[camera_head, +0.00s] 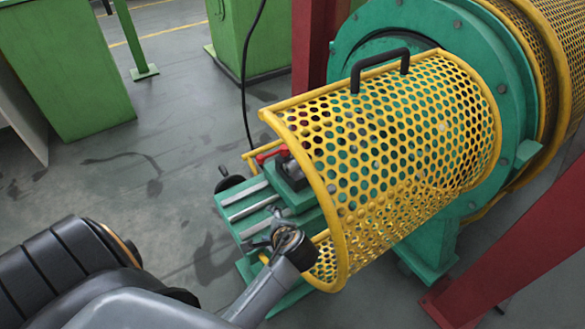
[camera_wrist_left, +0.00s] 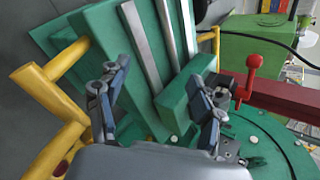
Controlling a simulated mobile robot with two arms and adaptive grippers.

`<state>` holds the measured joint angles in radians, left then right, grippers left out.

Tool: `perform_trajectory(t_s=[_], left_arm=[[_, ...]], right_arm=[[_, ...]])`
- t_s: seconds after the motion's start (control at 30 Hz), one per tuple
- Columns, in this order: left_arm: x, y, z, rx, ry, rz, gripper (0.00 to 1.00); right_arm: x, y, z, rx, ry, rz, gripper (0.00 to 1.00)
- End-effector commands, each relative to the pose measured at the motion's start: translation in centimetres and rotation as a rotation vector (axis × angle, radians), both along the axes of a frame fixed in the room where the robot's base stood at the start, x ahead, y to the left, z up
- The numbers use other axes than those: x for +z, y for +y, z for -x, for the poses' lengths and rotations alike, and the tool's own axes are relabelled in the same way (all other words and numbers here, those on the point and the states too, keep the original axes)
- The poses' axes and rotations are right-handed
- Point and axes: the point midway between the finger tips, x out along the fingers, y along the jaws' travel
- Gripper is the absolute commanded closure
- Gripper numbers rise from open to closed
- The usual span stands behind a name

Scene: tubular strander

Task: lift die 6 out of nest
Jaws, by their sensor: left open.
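My left gripper (camera_head: 278,238) is at the front opening of the yellow perforated guard, above the green slide base (camera_head: 250,222). In the left wrist view its two fingers (camera_wrist_left: 160,105) stand wide apart with nothing between them but the green bed behind. A green block (camera_wrist_left: 187,88) lies between the fingers, close to the right-hand one. I cannot make out die 6 or its nest; the guard and gripper cover part of that area. A dark block (camera_head: 291,172) with a red handle (camera_head: 270,154) sits on the green base, beyond the gripper. My right gripper is not in view.
The yellow guard (camera_head: 400,135) with a black handle (camera_head: 380,68) arches over the work area; its yellow rail (camera_wrist_left: 48,92) is near the left finger. The red lever (camera_wrist_left: 250,75) stands beyond the right finger. The floor (camera_head: 150,165) to the left is open.

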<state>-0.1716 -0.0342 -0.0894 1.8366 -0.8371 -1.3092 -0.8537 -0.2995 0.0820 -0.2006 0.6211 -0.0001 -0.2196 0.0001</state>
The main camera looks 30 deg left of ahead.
Motion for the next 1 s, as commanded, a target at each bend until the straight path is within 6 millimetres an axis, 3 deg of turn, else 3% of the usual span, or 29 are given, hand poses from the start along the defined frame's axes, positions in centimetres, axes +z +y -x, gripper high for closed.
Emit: perform_trajectory(t_s=[0.03, 0.2, 0.3, 0.53, 1.0], left_arm=[[0.3, 0.3, -2.2, -0.072, 0.061, -0.115, 0.33], [2.8, 0.1, -9.4, -0.352, 0.352, -0.573, 0.33], [4.1, -0.8, -12.2, -0.461, 0.484, -0.757, 0.33], [5.1, -1.2, -14.8, -0.546, 0.602, -0.916, 0.33], [4.1, 3.7, -18.2, -0.547, 0.603, -0.916, 0.33]], right_arm=[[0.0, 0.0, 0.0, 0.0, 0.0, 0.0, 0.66], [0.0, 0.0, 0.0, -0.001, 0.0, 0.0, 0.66], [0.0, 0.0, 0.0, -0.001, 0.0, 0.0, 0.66], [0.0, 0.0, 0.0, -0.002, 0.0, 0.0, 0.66], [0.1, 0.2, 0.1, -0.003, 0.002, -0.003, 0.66]])
